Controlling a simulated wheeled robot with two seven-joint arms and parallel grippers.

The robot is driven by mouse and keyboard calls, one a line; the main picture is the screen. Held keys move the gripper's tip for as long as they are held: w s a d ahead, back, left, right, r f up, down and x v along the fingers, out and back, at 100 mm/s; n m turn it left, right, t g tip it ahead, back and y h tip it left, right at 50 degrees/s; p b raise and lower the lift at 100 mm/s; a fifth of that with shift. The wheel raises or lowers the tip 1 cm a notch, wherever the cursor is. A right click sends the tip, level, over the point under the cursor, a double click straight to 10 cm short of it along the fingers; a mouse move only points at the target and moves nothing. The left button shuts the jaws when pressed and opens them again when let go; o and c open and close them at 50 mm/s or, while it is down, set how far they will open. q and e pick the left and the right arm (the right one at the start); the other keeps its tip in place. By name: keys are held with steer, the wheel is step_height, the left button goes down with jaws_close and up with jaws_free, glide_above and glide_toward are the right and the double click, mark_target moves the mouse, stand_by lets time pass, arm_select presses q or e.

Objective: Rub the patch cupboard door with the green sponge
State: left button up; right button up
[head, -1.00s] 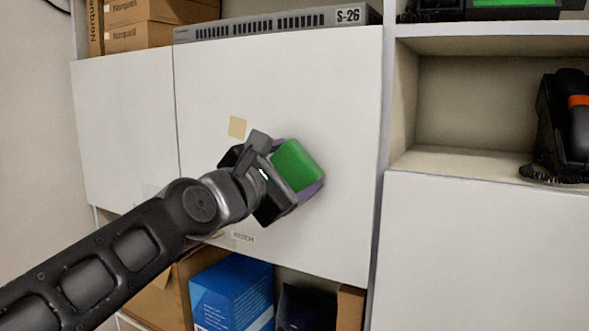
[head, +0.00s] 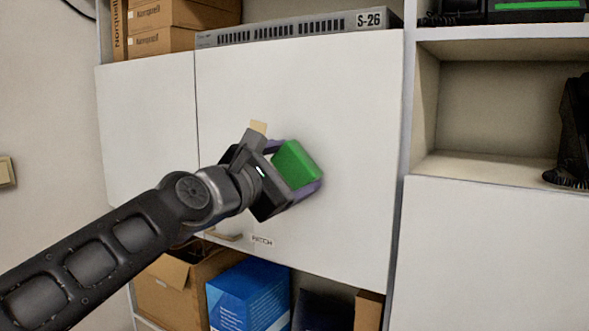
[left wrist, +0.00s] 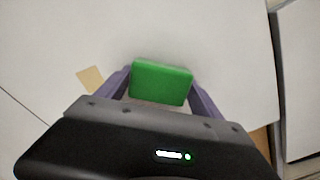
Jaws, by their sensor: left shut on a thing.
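The patch cupboard door (head: 345,110) is a white panel in the middle of the head view, closed, with a PATCH label and a handle (head: 224,234) at its lower edge. A tan patch (head: 258,127) is on the door, partly hidden behind my gripper; it also shows in the left wrist view (left wrist: 90,79). My left gripper (head: 295,168) is shut on the green sponge (head: 296,163), which sits between the purple fingers in the left wrist view (left wrist: 161,82). The sponge is at the door's face; I cannot tell whether it touches. My right gripper is not in view.
A grey S-26 network unit (head: 300,28) and cardboard boxes (head: 185,16) stand above the doors. A blue box (head: 248,296) and an open carton (head: 180,290) are below. An open shelf (head: 490,165) with a dark phone (head: 572,135) is at right.

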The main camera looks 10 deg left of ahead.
mark_target(275, 166)
arm_select(q)
steer(key=shift+w+a+f+b, duration=0.1)
steer(key=shift+w+a+b, duration=0.2)
steer(key=shift+a, duration=0.55)
steer(key=shift+w+a+b, duration=0.1)
steer(key=shift+w+a, duration=0.25)
steer(key=shift+a, duration=0.45)
steer(key=b+v, duration=0.4)
steer(key=v, duration=0.2)
steer(key=shift+b, duration=0.3)
